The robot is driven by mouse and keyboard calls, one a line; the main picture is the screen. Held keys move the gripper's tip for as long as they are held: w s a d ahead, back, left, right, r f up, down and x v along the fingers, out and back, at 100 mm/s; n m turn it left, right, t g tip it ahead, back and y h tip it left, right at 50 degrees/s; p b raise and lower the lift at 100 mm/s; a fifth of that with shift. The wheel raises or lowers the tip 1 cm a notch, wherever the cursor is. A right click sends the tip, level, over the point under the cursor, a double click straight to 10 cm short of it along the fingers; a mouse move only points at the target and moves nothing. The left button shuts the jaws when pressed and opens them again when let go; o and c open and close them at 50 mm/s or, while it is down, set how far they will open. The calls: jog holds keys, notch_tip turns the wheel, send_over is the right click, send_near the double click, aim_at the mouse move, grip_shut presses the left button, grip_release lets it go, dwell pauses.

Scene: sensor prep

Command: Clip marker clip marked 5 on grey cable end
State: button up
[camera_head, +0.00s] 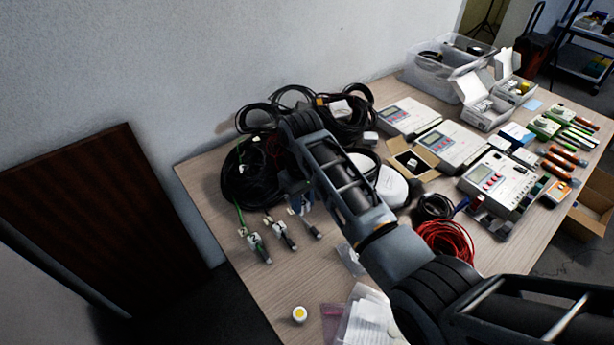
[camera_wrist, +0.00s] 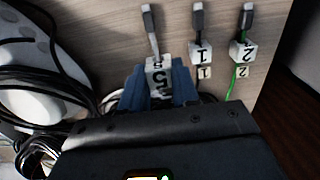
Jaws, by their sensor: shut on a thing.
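The marker clip marked 5 (camera_wrist: 158,78) is a white block with black digits, held between the blue fingers of my gripper (camera_wrist: 160,88). The gripper is shut on it. The grey cable end (camera_wrist: 150,22), with a dark plug tip, points away from the clip. The cable runs down to the clip's far edge. I cannot tell whether the clip is around the cable or only over it. In the head view, my gripper (camera_head: 299,203) is low over the table beside the grey cable end (camera_head: 312,230), and my arm partly hides it.
Two neighbouring cable ends carry white clips, marked 1 (camera_wrist: 202,55) and 2 (camera_wrist: 242,53), the latter on a green cable. Black cable coils (camera_head: 248,180) lie behind. A small yellow-topped round pot (camera_head: 299,314) stands near the front edge. Bare tabletop (camera_head: 275,285) lies in front of the cable ends.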

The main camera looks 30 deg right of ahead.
aim_at(304, 219)
jog(key=shift+w+d+f, duration=0.15)
jog(key=shift+w+d, duration=0.25)
jog(key=shift+w, duration=0.1)
jog(key=shift+f+b, duration=2.1)
jog(key=shift+f, duration=0.2)
jog(key=shift+p, duration=0.6)
jog(key=shift+f+b, duration=0.45)
jog(key=shift+f, duration=0.45)
dwell(0.4)
jog(key=o, duration=1.1)
jog(key=shift+c, duration=0.2)
jog(key=shift+r, duration=0.15)
